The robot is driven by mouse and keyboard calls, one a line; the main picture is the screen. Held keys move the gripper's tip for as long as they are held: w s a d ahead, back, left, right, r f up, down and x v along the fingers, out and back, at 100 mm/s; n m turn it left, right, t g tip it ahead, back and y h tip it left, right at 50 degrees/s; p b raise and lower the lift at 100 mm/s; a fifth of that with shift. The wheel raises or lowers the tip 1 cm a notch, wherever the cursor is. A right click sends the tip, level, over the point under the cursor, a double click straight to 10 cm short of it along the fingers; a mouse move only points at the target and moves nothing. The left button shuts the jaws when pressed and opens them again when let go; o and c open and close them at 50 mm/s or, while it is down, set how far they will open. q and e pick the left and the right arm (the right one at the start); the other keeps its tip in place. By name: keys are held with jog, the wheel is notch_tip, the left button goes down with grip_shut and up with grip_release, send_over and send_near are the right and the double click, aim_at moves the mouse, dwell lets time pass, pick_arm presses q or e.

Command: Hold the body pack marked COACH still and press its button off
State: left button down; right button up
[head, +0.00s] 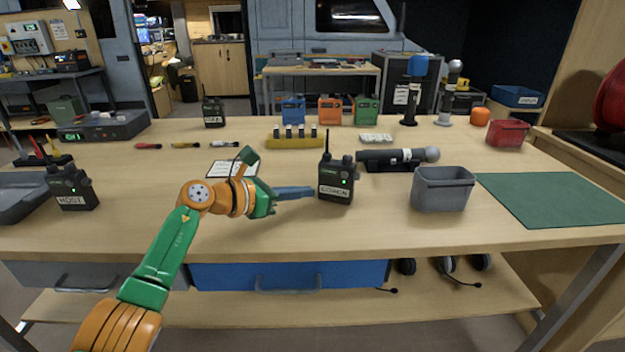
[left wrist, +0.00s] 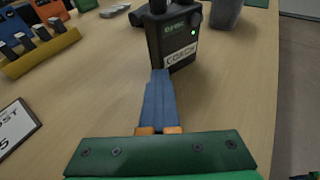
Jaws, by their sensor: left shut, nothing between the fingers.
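The black body pack marked COACH (head: 336,181) stands upright on the table, with an antenna, a white label and a lit green light. It also shows in the left wrist view (left wrist: 176,38), with its green light at the upper right. My left gripper (head: 312,192) is shut and empty, its blue fingers pointing at the pack's left side. In the left wrist view the fingertips (left wrist: 160,73) reach the pack's lower edge by the label; I cannot tell whether they touch it. My right gripper is not in view.
A grey bin (head: 442,189) stands right of the pack, and a microphone (head: 398,157) lies behind it. A yellow battery rack (head: 297,141) is farther back. The HOST pack (head: 72,187) stands at far left. A green mat (head: 556,199) lies at right. The table front is clear.

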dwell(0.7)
pick_arm(q)
grip_release()
